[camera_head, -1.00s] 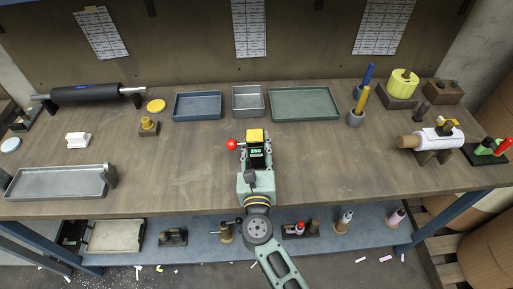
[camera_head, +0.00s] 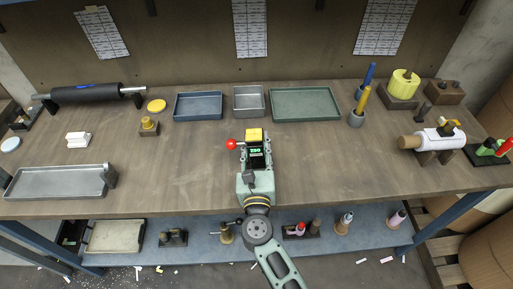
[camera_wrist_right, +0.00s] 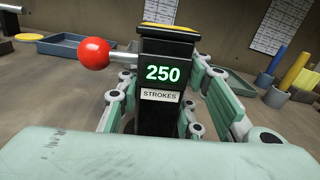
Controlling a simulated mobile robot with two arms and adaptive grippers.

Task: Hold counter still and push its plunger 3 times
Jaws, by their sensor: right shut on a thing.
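The counter (camera_wrist_right: 162,75) is a black upright box with a yellow top, a green display reading 250 and a label "STROKES". In the head view the counter (camera_head: 257,158) stands on the table's middle near the front. Its plunger, a red ball (camera_wrist_right: 95,53) on a metal rod, sticks out to the left; the red ball (camera_head: 231,143) also shows in the head view. My right gripper (camera_head: 255,155) is shut on the counter, with fingers on both sides of it. In the wrist view my right gripper (camera_wrist_right: 165,105) flanks the box. My left gripper is not in view.
Behind the counter stand a blue tray (camera_head: 198,118), a small metal tray (camera_head: 248,113) and a green tray (camera_head: 305,117). A long grey tray (camera_head: 58,193) lies at the front left. A white roll on a stand (camera_head: 430,141) is at the right. The table beside the red ball is clear.

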